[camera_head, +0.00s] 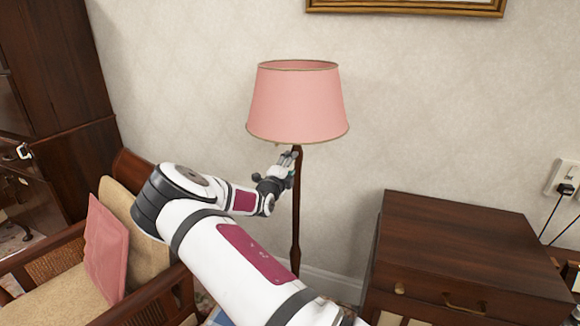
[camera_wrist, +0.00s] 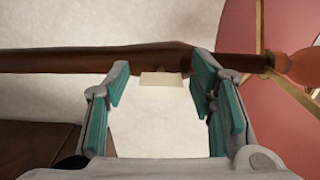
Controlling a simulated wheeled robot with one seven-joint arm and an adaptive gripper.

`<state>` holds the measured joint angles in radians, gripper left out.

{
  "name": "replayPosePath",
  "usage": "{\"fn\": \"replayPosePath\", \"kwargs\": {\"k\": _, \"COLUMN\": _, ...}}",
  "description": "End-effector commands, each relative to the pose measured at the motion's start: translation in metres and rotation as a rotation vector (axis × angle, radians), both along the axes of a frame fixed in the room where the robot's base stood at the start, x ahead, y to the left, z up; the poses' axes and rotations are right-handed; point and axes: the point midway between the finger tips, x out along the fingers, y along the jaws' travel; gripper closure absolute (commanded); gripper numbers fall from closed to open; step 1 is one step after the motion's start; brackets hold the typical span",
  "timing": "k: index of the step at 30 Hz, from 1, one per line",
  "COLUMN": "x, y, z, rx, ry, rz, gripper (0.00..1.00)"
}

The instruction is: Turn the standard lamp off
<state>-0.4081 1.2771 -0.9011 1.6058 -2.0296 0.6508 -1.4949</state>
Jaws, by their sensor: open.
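The standard lamp has a pink shade (camera_head: 297,105) on a dark wooden pole (camera_head: 296,215) against the wall. I see no clear glow on the shade. My gripper (camera_head: 290,157) is just under the shade, by the upper pole. In the wrist view, the pole (camera_wrist: 60,61) runs across the upper part, with the pink shade (camera_wrist: 285,110) at the right. My open gripper (camera_wrist: 160,90) has its teal-padded fingers apart, one on each side of a small cream block (camera_wrist: 163,79) at the pole. The block looks like a switch, but I cannot tell whether the fingers touch anything.
A wooden chest (camera_head: 450,245) stands right of the lamp, below a wall socket (camera_head: 563,178) with plugs. A wooden armchair with a pink cushion (camera_head: 106,245) is at the left, before a dark cabinet (camera_head: 60,70). Pale wall (camera_head: 190,70) lies behind the lamp.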

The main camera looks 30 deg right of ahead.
Motion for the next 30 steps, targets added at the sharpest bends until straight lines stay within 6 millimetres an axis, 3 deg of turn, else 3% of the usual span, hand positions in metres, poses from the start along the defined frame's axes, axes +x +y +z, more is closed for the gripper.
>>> {"fn": "replayPosePath", "kwargs": {"k": 5, "x": -0.006, "y": 0.010, "z": 0.000, "rx": 0.000, "ry": 0.000, "rz": 0.001, "gripper": 0.50}}
{"fn": "replayPosePath", "kwargs": {"k": 21, "x": -0.066, "y": 0.085, "z": 0.000, "rx": 0.000, "ry": 0.001, "rz": 0.001, "gripper": 0.50}}
{"fn": "replayPosePath", "kwargs": {"k": 30, "x": -0.074, "y": 0.095, "z": 0.000, "rx": 0.001, "ry": 0.001, "rz": 0.000, "gripper": 0.50}}
